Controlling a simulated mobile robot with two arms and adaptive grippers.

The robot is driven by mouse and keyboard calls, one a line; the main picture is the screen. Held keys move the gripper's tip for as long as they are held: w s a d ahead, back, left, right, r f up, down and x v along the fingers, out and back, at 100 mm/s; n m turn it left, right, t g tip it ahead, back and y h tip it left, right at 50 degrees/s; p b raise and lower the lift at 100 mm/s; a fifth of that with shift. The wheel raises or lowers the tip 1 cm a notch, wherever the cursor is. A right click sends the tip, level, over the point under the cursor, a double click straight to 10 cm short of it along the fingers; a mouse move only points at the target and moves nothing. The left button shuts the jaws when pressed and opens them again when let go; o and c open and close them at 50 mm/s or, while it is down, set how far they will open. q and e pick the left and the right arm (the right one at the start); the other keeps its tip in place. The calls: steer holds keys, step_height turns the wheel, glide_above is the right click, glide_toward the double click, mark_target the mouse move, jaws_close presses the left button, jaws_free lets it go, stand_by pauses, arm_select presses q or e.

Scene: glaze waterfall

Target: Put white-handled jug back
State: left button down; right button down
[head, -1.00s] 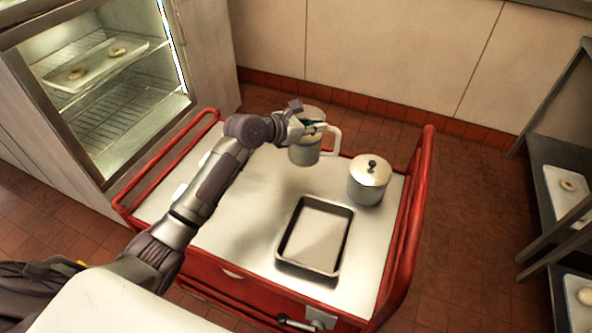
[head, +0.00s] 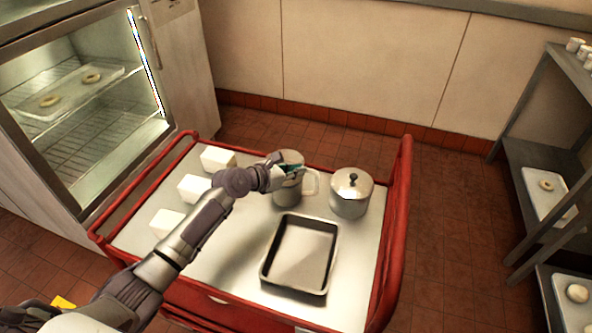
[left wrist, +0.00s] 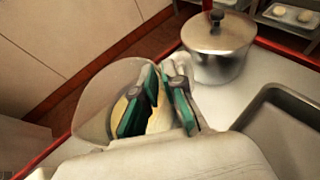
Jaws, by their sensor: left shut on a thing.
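The jug (head: 287,191) is grey with a white handle (head: 312,183) on its right side. It is upright at the far side of the red cart's pale top (head: 235,235), left of the lidded pot. My left gripper (head: 290,171) is shut on its upper rim. In the left wrist view the teal-padded fingers (left wrist: 160,100) are at the jug's rim (left wrist: 105,70), near the handle, with part of its light inside showing. I cannot tell whether its base touches the cart. My right gripper is not in view.
The lidded metal pot (head: 349,194) stands close to the jug's right. An empty dark tray (head: 266,262) lies nearer me. Several white blocks (head: 194,188) line the cart's left. A lit cabinet (head: 88,165) stands left, a shelf rack (head: 525,155) right.

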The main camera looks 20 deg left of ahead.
arm_select(q)
steer(key=c, duration=1.7)
jaws_free()
steer(key=shift+f, duration=0.1)
steer(key=o, duration=0.4)
steer(key=shift+o, duration=0.2)
steer(key=shift+s+r, duration=0.1)
steer(key=shift+r, duration=0.1)
steer(key=p+v, duration=0.1)
steer(key=v, duration=1.1)
steer(key=shift+f, duration=0.15)
